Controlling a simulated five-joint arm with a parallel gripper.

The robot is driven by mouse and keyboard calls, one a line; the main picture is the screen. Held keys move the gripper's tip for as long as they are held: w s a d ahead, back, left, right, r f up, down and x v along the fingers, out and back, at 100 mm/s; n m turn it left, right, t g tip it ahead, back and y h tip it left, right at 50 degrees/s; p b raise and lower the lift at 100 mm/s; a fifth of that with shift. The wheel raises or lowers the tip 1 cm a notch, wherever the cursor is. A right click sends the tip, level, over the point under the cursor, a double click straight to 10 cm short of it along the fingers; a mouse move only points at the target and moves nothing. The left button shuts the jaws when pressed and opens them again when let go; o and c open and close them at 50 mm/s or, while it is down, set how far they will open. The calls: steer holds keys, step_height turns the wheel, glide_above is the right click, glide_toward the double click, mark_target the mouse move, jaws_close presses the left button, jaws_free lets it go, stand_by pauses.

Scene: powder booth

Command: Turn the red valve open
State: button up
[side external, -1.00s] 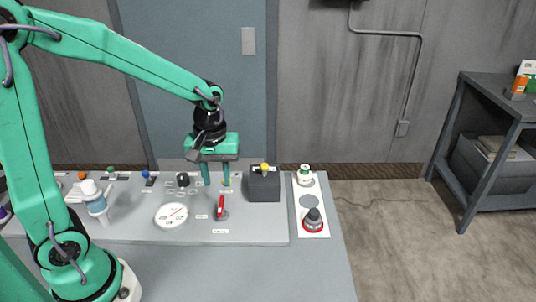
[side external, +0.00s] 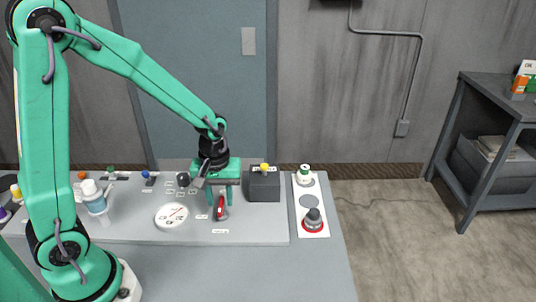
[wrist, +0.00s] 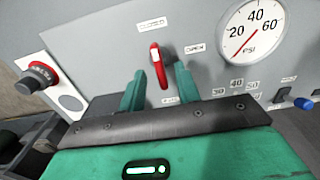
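The red valve (side external: 221,207) is a small lever handle on the grey panel, to the right of the round gauge. In the wrist view the red handle (wrist: 158,64) points up toward the CLOSED label (wrist: 152,24), with the OPEN label (wrist: 195,48) to its right. My gripper (side external: 220,198) is low over the panel at the valve. In the wrist view my gripper (wrist: 159,70) is open, with one green finger on each side of the handle. Gaps show between the fingers and the handle. The valve's base is partly hidden.
The white gauge (side external: 172,216) lies left of the valve. A dark box (side external: 264,186) with a yellow knob stands close on the right.

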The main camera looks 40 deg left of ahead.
steer(key=shift+f, duration=0.6)
steer(key=shift+c, duration=0.2)
jaws_close()
